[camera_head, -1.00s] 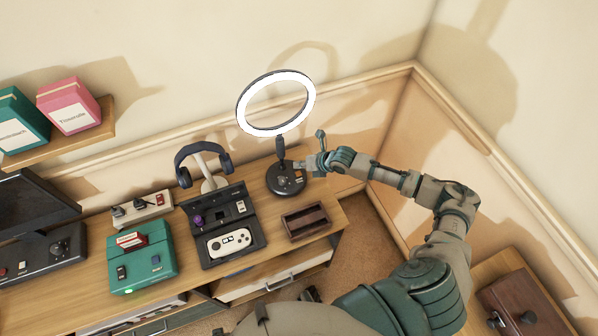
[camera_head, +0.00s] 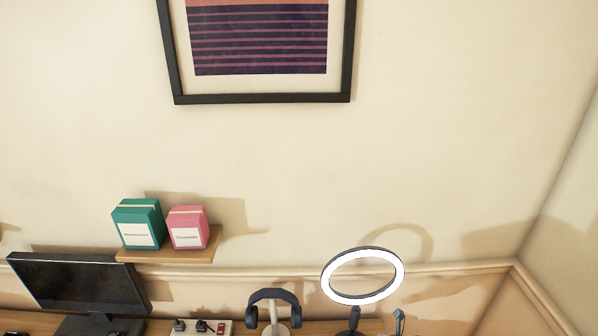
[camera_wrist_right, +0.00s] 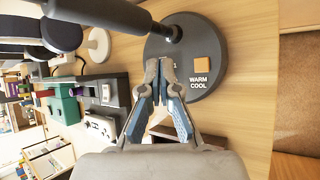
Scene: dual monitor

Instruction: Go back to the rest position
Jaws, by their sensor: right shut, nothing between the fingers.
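My right gripper (camera_wrist_right: 159,82) shows in the right wrist view, its two fingers together with nothing between them. It is in front of the round dark base (camera_wrist_right: 208,35) of the ring lamp, which has an orange button and the words WARM and COOL; I cannot tell whether it touches the base. In the head view the lamp's ring (camera_head: 328,284) is lit white at the lower right. A small greenish part at the bottom edge beside the lamp looks like my right arm; the rest of that arm is out of that view. My left gripper is not in view.
The head view shows mostly bare wall, a framed picture (camera_head: 264,98) and a shelf (camera_head: 170,256) with a green box (camera_head: 137,222) and a pink box (camera_head: 188,226). A monitor (camera_head: 80,290) and headphones (camera_head: 274,296) stand below. The wrist view shows desk (camera_wrist_right: 250,90) right of the base.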

